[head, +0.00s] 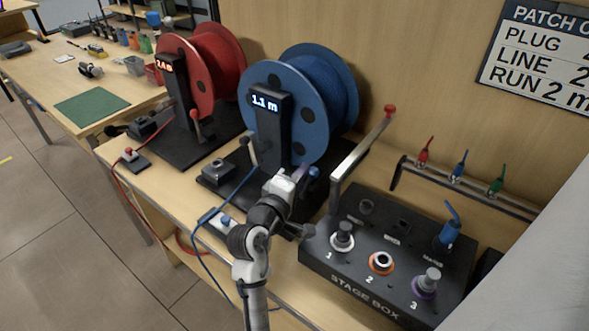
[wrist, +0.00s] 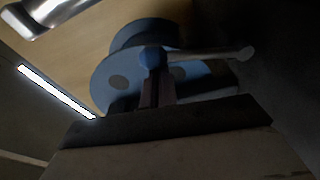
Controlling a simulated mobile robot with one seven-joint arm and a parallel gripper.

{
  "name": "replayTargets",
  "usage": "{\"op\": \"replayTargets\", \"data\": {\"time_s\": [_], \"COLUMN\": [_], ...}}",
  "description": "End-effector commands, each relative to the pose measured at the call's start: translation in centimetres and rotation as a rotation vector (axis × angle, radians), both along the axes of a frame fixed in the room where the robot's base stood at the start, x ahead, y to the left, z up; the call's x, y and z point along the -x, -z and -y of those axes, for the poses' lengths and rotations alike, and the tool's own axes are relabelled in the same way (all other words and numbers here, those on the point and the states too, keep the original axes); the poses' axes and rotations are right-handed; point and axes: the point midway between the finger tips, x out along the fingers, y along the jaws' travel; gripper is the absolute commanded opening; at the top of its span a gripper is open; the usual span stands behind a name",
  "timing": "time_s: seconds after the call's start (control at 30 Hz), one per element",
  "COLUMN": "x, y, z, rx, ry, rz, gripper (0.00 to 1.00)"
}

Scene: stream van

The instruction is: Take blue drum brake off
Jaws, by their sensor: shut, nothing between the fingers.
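The blue drum (head: 290,105) stands on its dark base against the wooden wall. It also shows in the wrist view (wrist: 105,85). A blue knob (head: 314,172), apparently that of the brake, is low at the drum's right side. In the wrist view the knob (wrist: 152,58) appears just beyond my fingertips, with a pale lever (wrist: 210,54) reaching right from beside it. My gripper (head: 304,171) is shut and empty, close to the knob. Its dark fingers (wrist: 156,85) overlap the knob's lower part in the wrist view. I cannot tell whether they touch it.
A display post (head: 268,125) reading 1.1 m stands before the drum. A red drum (head: 205,70) is left. A grey bar with a red knob (head: 389,110) rises right of the drum, near the stage box (head: 385,255). A blue cable (head: 240,185) runs left of my arm.

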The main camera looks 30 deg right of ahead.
Motion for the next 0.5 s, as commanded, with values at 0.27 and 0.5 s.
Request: {"op": "replayTargets", "data": {"time_s": [0.27,0.5], "x": [1.7,2.2], "y": [0.3,0.6], "z": [0.6,0.8], "rx": [0.000,0.000], "ry": [0.002,0.000], "rz": [-0.003,0.000], "gripper": [0.00,0.00]}}
